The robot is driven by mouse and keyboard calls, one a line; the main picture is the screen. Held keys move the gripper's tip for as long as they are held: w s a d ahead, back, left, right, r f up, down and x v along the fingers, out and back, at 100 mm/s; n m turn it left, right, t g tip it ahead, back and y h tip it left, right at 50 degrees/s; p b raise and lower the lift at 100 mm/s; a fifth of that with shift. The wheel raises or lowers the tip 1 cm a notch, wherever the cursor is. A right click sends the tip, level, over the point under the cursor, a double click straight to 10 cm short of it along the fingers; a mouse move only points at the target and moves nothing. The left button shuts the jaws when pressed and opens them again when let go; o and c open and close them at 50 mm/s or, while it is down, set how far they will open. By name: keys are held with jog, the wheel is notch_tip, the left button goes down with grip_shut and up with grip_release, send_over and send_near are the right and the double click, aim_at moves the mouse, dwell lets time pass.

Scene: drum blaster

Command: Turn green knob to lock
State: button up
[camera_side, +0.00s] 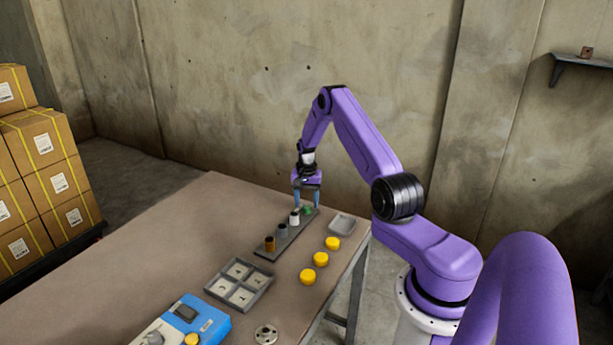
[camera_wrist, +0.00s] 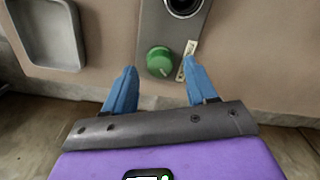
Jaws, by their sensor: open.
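The green knob (camera_wrist: 159,62) sits on a grey panel (camera_wrist: 149,25) in the wrist view. A small pale label strip (camera_wrist: 187,60) lies to its right, and a thin light mark shows on the knob's top. In the side view the green knob (camera_side: 308,210) is at the far end of the long panel (camera_side: 266,247). My gripper (camera_wrist: 158,78) is open, with its blue fingers apart. The knob appears between and beyond the fingertips, with visible gaps on both sides. In the side view my gripper (camera_side: 307,202) points down at the knob's end of the panel. I cannot tell its height above the knob.
Other cylinders stand on the panel: white (camera_side: 294,218), dark (camera_side: 282,231) and orange (camera_side: 270,243). Yellow round pieces (camera_side: 321,260) lie to its right, near a small grey tray (camera_side: 342,224). A four-part tray (camera_side: 239,285) and a blue box (camera_side: 190,322) are nearer. The table's left side is clear.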

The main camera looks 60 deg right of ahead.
aim_at(306, 206)
notch_tip(306, 206, up, 16)
dwell(0.4)
